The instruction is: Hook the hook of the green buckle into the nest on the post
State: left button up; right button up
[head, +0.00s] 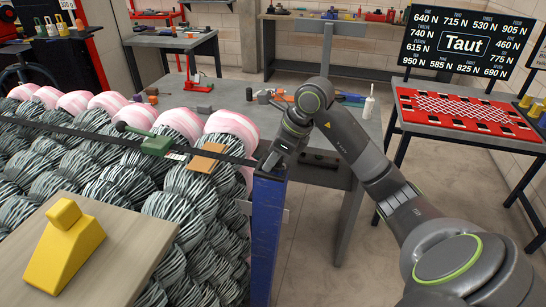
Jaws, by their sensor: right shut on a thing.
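My right gripper (268,164) points down at the post's top and is shut on the strap's right end. Its fingers hide the hook and the nest, so I cannot tell whether they touch. My left gripper is not in view.
Dark wire rolls with pink-and-white ends (232,124) fill the left. A wooden top (120,262) with a yellow block (63,250) is at front left. A grey bench (225,92) with small parts stands behind. A sign (467,42) reads "Taut".

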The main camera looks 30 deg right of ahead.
jog(key=shift+f, duration=0.25)
jog(key=o, duration=1.1)
jog(key=shift+c, duration=0.2)
jog(key=b+v, duration=0.3)
jog(key=v, duration=1.4)
jog(key=shift+r+b, duration=0.25)
jog(key=shift+b, duration=0.15)
jog(key=shift+s, duration=0.15)
